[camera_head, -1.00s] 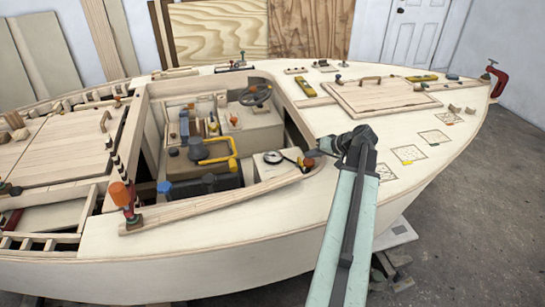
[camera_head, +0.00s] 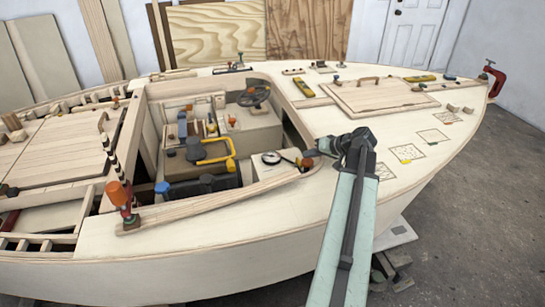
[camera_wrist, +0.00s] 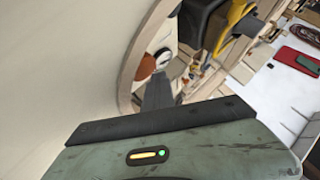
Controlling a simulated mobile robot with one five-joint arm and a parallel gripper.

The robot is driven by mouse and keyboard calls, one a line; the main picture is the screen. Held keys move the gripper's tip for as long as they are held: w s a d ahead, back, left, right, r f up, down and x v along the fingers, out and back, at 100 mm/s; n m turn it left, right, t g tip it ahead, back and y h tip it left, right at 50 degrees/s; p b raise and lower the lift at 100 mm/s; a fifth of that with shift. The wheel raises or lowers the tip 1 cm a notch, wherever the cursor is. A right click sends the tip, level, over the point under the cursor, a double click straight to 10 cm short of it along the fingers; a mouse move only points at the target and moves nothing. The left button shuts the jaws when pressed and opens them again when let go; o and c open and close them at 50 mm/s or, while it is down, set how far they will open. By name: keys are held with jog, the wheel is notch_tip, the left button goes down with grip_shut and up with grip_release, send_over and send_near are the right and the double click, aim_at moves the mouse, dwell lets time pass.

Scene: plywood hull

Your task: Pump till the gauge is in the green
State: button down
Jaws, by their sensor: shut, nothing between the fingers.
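The gauge (camera_head: 271,158) is a round white dial on a light wooden block at the near right of the cockpit; its needle and green zone are too small to read. It also shows, seen at a slant, in the wrist view (camera_wrist: 163,58). A rounded orange-brown knob (camera_head: 307,163) sits right of the gauge, by the cockpit rim; it also shows in the wrist view (camera_wrist: 145,69). My gripper (camera_head: 312,154) is shut and empty, its tip just above and beside the knob. I cannot tell whether they touch. In the wrist view the dark fingers (camera_wrist: 158,92) point towards knob and gauge.
The curved cockpit rim (camera_head: 215,202) runs close under my gripper. A yellow-handled item (camera_head: 218,150), a blue knob (camera_head: 164,187) and a steering wheel (camera_head: 253,96) are inside the cockpit. An orange-topped post (camera_head: 119,194) stands at left.

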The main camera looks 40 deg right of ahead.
aim_at(315, 160)
jog(key=shift+s+a+f+g+b, duration=0.3)
jog(key=shift+f+b, duration=0.2)
jog(key=shift+f, duration=0.2)
jog(key=shift+s+a+f+g+b, duration=0.1)
jog(key=shift+s+f+g+b, duration=0.1)
jog(key=shift+s+f+b, duration=0.35)
dwell(0.4)
jog(key=shift+w, duration=0.3)
jog(key=shift+d+r, duration=0.1)
jog(key=shift+r, duration=0.05)
jog(key=shift+d+r+p, duration=0.1)
jog(key=shift+p, duration=0.3)
jog(key=shift+s+d+f, duration=0.1)
jog(key=shift+d+f, duration=0.05)
jog(key=shift+f, duration=0.1)
jog(key=shift+r+p, duration=0.55)
jog(key=shift+p, duration=0.25)
jog(key=shift+w+r+p, duration=0.45)
jog(key=shift+r+p, duration=0.05)
jog(key=shift+p, duration=0.5)
jog(key=r+p, duration=0.1)
jog(key=d+r+p, duration=0.1)
jog(key=shift+s+r+p, duration=0.15)
jog(key=shift+s+p, duration=0.05)
jog(key=shift+p, duration=0.2)
